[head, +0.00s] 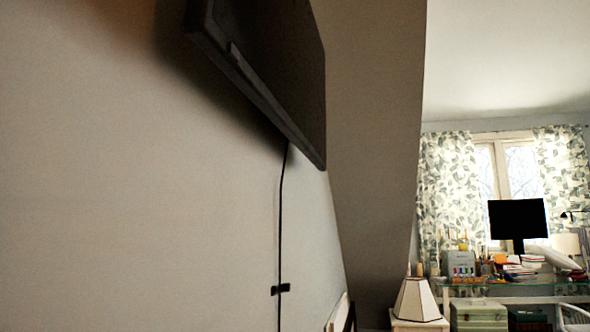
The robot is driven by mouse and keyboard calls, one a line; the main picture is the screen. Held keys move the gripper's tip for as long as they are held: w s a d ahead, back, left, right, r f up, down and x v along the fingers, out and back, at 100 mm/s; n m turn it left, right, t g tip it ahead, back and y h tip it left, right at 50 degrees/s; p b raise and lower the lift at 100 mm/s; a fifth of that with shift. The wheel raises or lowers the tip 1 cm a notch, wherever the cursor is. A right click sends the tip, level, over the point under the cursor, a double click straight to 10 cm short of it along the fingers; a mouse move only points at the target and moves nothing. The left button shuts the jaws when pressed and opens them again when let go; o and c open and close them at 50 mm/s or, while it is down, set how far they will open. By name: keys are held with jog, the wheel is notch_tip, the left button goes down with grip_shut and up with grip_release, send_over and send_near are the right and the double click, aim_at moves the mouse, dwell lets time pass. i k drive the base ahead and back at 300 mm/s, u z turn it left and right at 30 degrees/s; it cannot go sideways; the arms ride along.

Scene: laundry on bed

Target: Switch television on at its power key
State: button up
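The television (281,75) is a dark flat panel mounted high on the left wall, seen steeply from the side and below. Its screen is dark. A small lighter strip shows on its lower frame, but I cannot make out a power key. A black cable (280,220) runs down the wall from its underside to a small black clip. The top of the television is cut off by the frame. My gripper is not in view.
A lamp with a pale shade (416,300) stands at the lower middle right. Behind it, a cluttered glass desk (500,291) holds a black monitor (518,220) before a curtained window. A sloped wall section (375,150) stands beyond the television.

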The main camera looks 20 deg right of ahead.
aim_at(234, 53)
jog(key=z, duration=1.1)
jog(key=k, duration=0.9)
jog(key=u, duration=1.15)
jog(key=i, duration=0.5)
jog(key=z, duration=0.05)
